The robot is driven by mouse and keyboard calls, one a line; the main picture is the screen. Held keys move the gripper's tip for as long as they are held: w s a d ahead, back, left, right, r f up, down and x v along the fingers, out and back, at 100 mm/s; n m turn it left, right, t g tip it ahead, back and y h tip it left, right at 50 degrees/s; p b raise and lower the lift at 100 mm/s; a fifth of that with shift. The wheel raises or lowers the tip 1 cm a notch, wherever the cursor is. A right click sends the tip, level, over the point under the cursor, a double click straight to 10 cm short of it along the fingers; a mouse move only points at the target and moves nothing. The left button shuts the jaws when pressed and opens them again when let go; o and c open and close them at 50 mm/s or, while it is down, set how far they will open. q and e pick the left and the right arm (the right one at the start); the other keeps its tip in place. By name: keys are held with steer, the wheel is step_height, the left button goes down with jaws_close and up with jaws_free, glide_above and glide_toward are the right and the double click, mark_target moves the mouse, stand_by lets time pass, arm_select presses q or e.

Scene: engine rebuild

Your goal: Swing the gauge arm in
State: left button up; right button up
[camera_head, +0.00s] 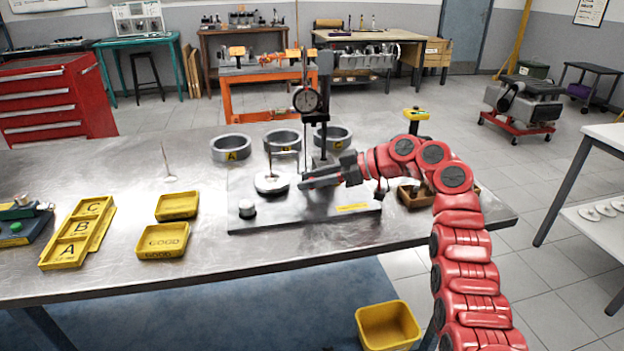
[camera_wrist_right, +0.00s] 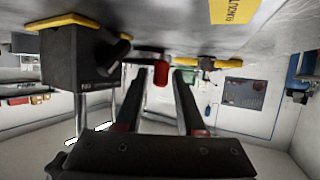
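The dial gauge (camera_head: 307,100) hangs on its stand post (camera_head: 324,100) above a grey base plate (camera_head: 290,213) on the metal table. A round pale disc (camera_head: 271,183) with a thin upright rod sits on the plate, left of the post. My right gripper (camera_head: 308,184) reaches in from the right, low over the plate in front of the post. In the right wrist view its two fingers (camera_wrist_right: 158,78) stand apart, with a small red knob (camera_wrist_right: 161,74) showing between their tips; I cannot tell whether they touch it. My left gripper is out of view.
Rings marked A (camera_head: 231,148), B (camera_head: 283,141) and C (camera_head: 333,138) stand behind the plate. Yellow trays (camera_head: 163,241) lie to the left, one marked GOOD. A small knob (camera_head: 247,209) is at the plate's front left.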

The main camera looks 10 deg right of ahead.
steer(key=shift+o, duration=0.6)
steer(key=v, duration=1.7)
steer(key=shift+d, duration=0.15)
steer(key=shift+s, duration=0.1)
